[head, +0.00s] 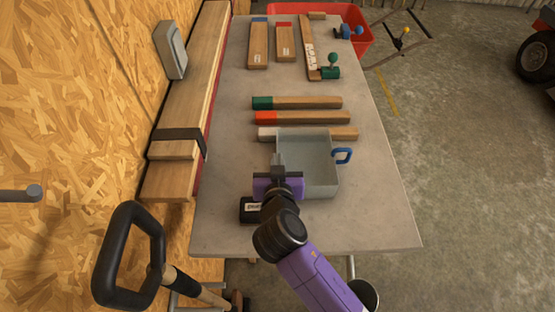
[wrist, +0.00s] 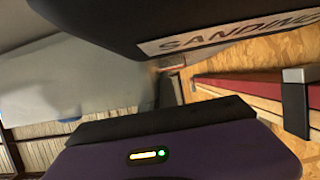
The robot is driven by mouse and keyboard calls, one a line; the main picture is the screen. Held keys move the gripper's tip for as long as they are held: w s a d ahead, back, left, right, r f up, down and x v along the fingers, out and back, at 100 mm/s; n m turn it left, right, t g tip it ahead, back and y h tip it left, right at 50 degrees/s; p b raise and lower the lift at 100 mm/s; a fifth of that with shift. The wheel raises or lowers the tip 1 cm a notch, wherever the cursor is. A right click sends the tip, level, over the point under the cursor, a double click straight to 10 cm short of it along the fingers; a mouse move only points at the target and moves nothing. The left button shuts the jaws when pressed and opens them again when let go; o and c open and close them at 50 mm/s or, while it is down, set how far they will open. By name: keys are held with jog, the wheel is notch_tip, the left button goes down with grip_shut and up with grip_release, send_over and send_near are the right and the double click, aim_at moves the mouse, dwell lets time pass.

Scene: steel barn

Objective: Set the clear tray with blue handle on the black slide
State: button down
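The clear tray (head: 322,182) with its blue handle (head: 342,155) sits on the grey workbench, the handle at its right. My gripper (head: 278,161) is at the tray's left wall; touching or holding is unclear, and its finger gap is too small to make out. The black slide (head: 185,136) is a dark sleeve around the wooden beam to the left, empty on top. The slide also shows at the right of the wrist view (wrist: 296,105). In the wrist view, my purple gripper body and a dark shape labelled "SANDING" hide much of the scene.
Wooden bars with green (head: 262,103), red (head: 268,118) and white (head: 268,133) ends lie behind the tray. A grey box (head: 172,50) is on the beam. A black handle (head: 130,255) stands front left. The workbench's front right (head: 375,220) is clear.

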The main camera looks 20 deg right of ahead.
jog(key=shift+f, duration=0.1)
jog(key=c, duration=1.6)
grip_release()
jog(key=shift+c, duration=0.2)
